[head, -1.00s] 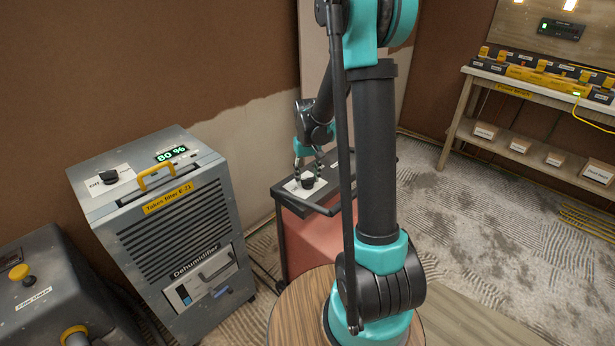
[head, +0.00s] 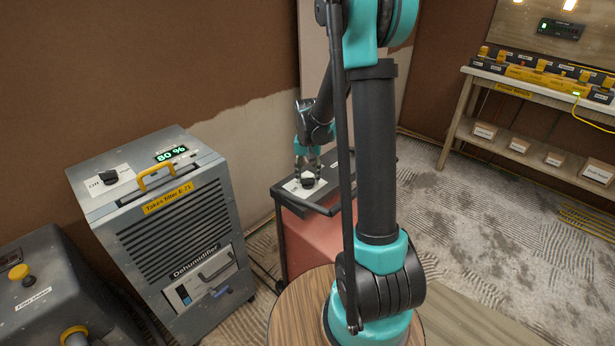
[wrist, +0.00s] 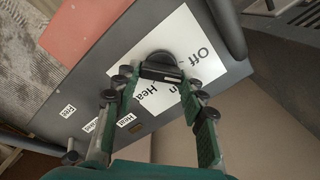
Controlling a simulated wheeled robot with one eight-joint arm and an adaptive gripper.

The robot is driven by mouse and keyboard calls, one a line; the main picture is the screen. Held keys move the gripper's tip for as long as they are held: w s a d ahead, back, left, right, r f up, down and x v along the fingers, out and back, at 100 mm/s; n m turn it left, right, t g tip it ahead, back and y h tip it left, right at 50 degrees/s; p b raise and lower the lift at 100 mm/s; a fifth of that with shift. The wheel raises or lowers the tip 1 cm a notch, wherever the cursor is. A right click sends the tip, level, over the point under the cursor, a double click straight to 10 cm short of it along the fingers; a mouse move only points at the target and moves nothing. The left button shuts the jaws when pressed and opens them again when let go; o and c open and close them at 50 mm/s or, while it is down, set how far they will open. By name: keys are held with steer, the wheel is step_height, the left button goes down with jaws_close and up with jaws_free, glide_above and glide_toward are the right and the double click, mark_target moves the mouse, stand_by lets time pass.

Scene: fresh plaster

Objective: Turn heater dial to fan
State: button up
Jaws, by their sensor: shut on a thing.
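The heater (head: 300,240) is a reddish cart-like unit with a dark top, behind my arm in the head view. Its black dial (wrist: 165,58) stands on a white label plate (wrist: 200,35) in the wrist view. The plate reads "Off", a word ending in "n", and "Hea", partly covered by my fingers and the dial. My gripper (wrist: 158,86) is shut on the dial, with one green finger at each side of its bar. In the head view, my gripper (head: 307,170) comes down from above onto the dial. I cannot tell where the dial points.
A grey dehumidifier (head: 180,250) with an "80 %" display and its own knob stands to the left. A dark rail runs along the heater's edge. A workbench (head: 470,95) with yellow-black devices is at the far right. The floor between is open.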

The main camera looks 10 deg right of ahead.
mark_target(309, 178)
steer(key=m, duration=0.3)
steer(key=shift+m, duration=0.3)
steer(key=shift+s+d+m, duration=0.1)
steer(key=shift+d+m, duration=0.05)
steer(key=shift+m, duration=1.75)
steer(key=o, duration=1.2)
steer(key=shift+c, duration=0.2)
steer(key=shift+r, duration=0.15)
step_height(309, 178, up, 12)
